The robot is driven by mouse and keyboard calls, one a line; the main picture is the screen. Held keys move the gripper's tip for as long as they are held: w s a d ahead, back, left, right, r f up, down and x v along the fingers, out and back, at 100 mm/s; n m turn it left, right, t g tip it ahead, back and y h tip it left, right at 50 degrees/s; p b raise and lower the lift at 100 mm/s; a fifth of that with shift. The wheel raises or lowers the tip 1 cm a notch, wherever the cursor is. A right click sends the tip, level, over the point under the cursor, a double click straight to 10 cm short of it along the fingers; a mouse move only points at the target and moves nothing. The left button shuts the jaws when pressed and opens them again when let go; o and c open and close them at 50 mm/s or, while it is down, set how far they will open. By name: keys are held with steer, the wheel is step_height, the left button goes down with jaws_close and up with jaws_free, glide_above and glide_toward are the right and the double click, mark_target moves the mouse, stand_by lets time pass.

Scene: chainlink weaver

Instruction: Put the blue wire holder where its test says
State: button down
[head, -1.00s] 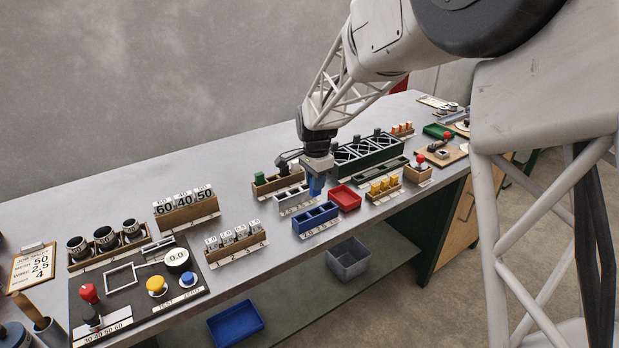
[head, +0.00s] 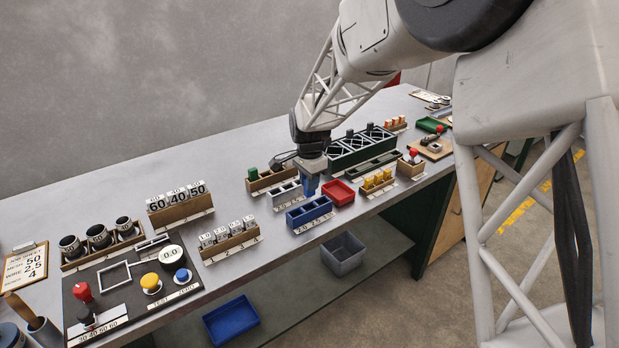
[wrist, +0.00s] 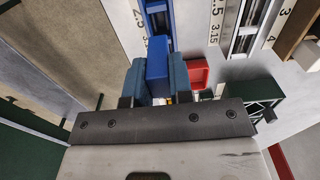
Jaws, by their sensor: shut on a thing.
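My gripper (head: 311,188) is shut on the blue wire holder (wrist: 158,58), a blue block held upright between its fingers in the wrist view. In the head view they are above the bench, just behind the blue rack (head: 310,213) and beside the pale grey rack (head: 285,194). The blue rack has several compartments and a number strip in front. The holder's lower end is partly hidden, and I cannot tell whether it touches anything. The test panel (head: 108,290) is at the left, with a display (head: 170,253) reading 0.0, a yellow button (head: 150,282) and a blue button (head: 182,275).
A red tray (head: 343,192) stands right of my gripper, with a dark green rack (head: 362,147) behind it. A job sheet (head: 25,264) at far left shows 50, 2.5 and 4. Wooden racks of numbered parts (head: 228,242) stand left. Bare bench lies behind the racks.

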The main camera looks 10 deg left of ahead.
mark_target(309, 199)
steer(key=shift+f, duration=3.15)
steer(key=c, duration=0.9)
jaws_free()
steer(key=shift+r, duration=3.9)
